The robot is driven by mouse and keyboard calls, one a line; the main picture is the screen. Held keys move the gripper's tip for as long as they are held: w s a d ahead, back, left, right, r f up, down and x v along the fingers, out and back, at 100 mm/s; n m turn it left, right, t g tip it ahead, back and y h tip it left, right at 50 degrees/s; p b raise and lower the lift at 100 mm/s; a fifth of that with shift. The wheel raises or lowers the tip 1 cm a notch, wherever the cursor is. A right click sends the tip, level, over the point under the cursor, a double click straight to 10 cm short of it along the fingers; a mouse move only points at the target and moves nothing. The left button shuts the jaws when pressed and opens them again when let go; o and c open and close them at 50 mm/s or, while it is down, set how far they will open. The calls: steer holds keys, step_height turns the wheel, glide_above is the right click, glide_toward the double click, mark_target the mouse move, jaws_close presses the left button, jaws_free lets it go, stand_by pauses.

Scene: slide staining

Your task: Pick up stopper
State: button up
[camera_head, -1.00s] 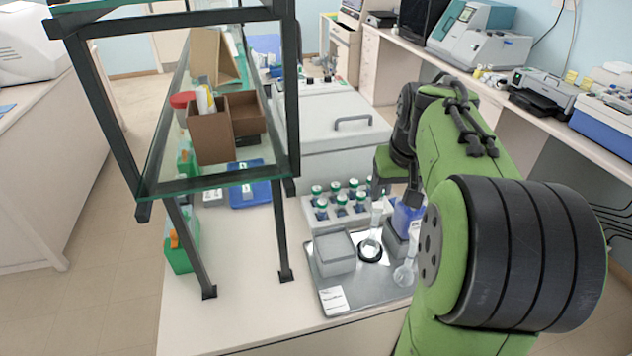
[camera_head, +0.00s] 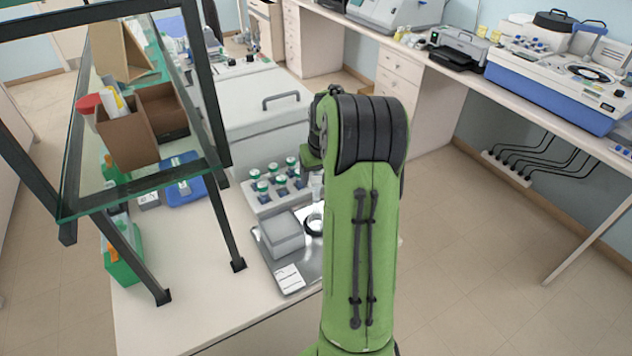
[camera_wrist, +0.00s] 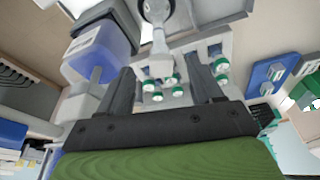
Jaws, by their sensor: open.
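In the wrist view, a clear glass flask (camera_wrist: 158,22) shows at the top centre, its narrow neck pointing down the picture. A pale stopper-like end (camera_wrist: 160,54) is at the tip of the neck, but it is too small to tell stopper from neck clearly. My gripper (camera_wrist: 158,66) is open, with one dark finger on either side of that end and nothing visibly held. In the head view, part of the flask (camera_head: 317,186) shows on the metal tray (camera_head: 290,278), just left of my arm. My arm hides my gripper and the tray's right side there.
A rack (camera_head: 272,203) of green-capped bottles stands behind the tray, and a grey box (camera_head: 282,236) sits on it. A blue container (camera_wrist: 108,42) is left of my gripper in the wrist view. A glass-shelved black frame (camera_head: 218,95) stands left. Floor at right is clear.

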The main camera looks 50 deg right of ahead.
mark_target(316, 182)
steer(key=x, duration=0.2)
steer(key=shift+w+d+f, duration=0.15)
steer(key=shift+w+f, duration=0.05)
steer(key=shift+f, duration=0.1)
steer(key=shift+s, duration=0.15)
steer(key=shift+c, duration=0.7)
steer(key=c, duration=1)
steer(key=shift+c, duration=0.2)
